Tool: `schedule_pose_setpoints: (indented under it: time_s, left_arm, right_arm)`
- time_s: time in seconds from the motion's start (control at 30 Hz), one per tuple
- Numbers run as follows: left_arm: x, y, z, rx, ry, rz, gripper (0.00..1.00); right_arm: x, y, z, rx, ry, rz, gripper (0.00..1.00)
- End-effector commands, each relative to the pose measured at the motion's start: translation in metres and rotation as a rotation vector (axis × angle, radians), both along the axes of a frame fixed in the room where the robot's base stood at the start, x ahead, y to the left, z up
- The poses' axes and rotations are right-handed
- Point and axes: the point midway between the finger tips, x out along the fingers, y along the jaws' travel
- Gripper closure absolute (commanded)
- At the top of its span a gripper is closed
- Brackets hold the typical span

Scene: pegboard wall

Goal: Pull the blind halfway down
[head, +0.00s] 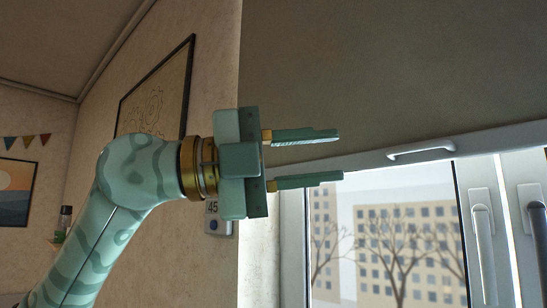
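The blind (400,65) is a grey-brown sheet over the upper part of the window in the head view. A pale bottom rail (360,163) runs along its lower edge, with a white pull handle (420,150) on it. My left gripper (338,157) points right, with its two fingers apart and nothing between them. In the picture its fingertips are to the left of the pull handle, apart from it, and overlap the left end of the rail. The depth gap is hard to tell. My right gripper is not in view.
Below the rail, the window (385,235) shows bare trees and buildings. A white window handle (482,225) and a dark one (536,215) are at the right. On the left wall are a framed picture (155,97) and a small wall unit reading 45 (218,226).

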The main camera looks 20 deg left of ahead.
Motion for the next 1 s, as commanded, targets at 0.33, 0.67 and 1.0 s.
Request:
schedule_pose_setpoints:
  time_s: [0.33, 0.67, 1.0]
  left_arm:
    - [-0.020, 0.040, -0.005, 0.000, 0.000, 0.000, 0.70]
    - [-0.020, 0.041, -0.005, 0.000, 0.000, -0.001, 0.70]
    - [-0.021, 0.041, -0.005, 0.000, 0.000, -0.001, 0.70]
  right_arm:
    - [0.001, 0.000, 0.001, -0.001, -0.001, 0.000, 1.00]
    - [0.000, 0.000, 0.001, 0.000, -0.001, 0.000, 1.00]
    - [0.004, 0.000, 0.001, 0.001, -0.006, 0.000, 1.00]
